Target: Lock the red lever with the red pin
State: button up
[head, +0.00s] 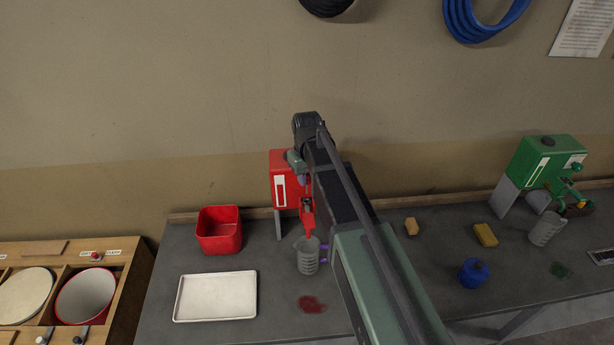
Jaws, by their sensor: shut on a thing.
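The red dispenser (283,181) stands at the back of the bench, partly behind my arm. Its red lever (308,219) hangs low at the front, above a ribbed grey cup (307,262). My gripper (307,203) is small and dark in the head view, right at the lever and in front of the dispenser. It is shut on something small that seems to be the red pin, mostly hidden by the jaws. I cannot tell whether the pin sits in the lever's hole.
A red bin (219,244) and a white tray (215,309) lie left of the dispenser. A red spill (311,304) is in front of the cup. A green dispenser (541,160), yellow sponges (485,235) and a blue container (473,273) stand at right.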

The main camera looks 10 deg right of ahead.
aim_at(307, 190)
jog(key=shift+f+b, duration=1.2)
jog(key=shift+f+b, duration=1.05)
jog(key=shift+f+b, duration=0.6)
jog(key=shift+f+b, duration=1.2)
jog(key=o, duration=1)
jog(key=shift+r, duration=0.1)
